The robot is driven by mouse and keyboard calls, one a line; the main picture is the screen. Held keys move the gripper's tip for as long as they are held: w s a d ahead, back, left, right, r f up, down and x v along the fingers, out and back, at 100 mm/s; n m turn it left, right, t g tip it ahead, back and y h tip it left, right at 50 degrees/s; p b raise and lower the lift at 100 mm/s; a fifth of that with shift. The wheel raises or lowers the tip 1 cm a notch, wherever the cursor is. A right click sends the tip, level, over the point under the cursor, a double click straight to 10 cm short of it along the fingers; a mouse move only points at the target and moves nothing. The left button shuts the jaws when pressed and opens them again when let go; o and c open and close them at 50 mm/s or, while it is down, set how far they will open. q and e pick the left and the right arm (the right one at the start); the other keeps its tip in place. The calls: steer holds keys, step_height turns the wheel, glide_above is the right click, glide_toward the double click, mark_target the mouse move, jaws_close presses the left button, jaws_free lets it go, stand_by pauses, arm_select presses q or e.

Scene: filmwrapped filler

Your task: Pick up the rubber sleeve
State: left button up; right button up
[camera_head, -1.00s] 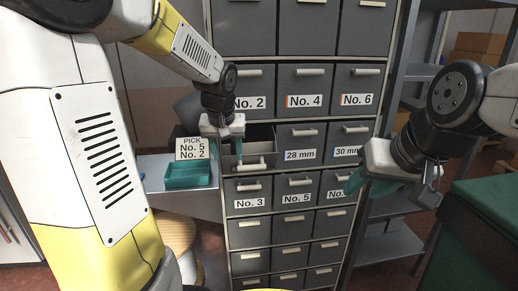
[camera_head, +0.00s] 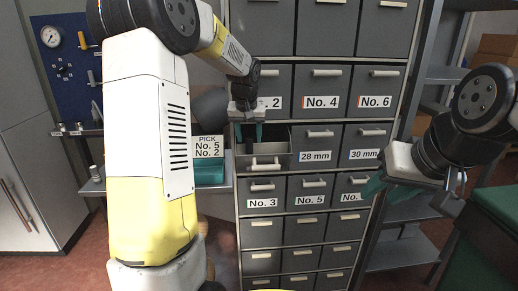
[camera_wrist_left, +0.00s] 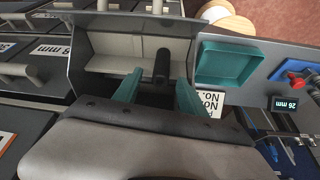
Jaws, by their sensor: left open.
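The rubber sleeve looks to be the dark upright cylinder (camera_wrist_left: 161,66) inside the open drawer (camera_wrist_left: 110,63) in the left wrist view. In the head view, this drawer (camera_head: 268,161) is pulled out below the No. 2 drawer, and the sleeve is hard to make out. My left gripper (camera_head: 250,136) is over the drawer, fingers pointing down. In the left wrist view its teal fingers (camera_wrist_left: 158,84) are apart, with the cylinder showing between and beyond their tips. Contact is not visible. My right gripper (camera_head: 374,187) is at the right, away from the drawer; its finger gap is unclear.
Closed labelled drawers surround the open one. A shelf rack (camera_head: 408,245) and green surface (camera_head: 490,222) are at the right.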

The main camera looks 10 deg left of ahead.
arm_select(q)
steer(key=shift+f, duration=0.45)
jaws_close()
steer(key=shift+r, duration=0.1)
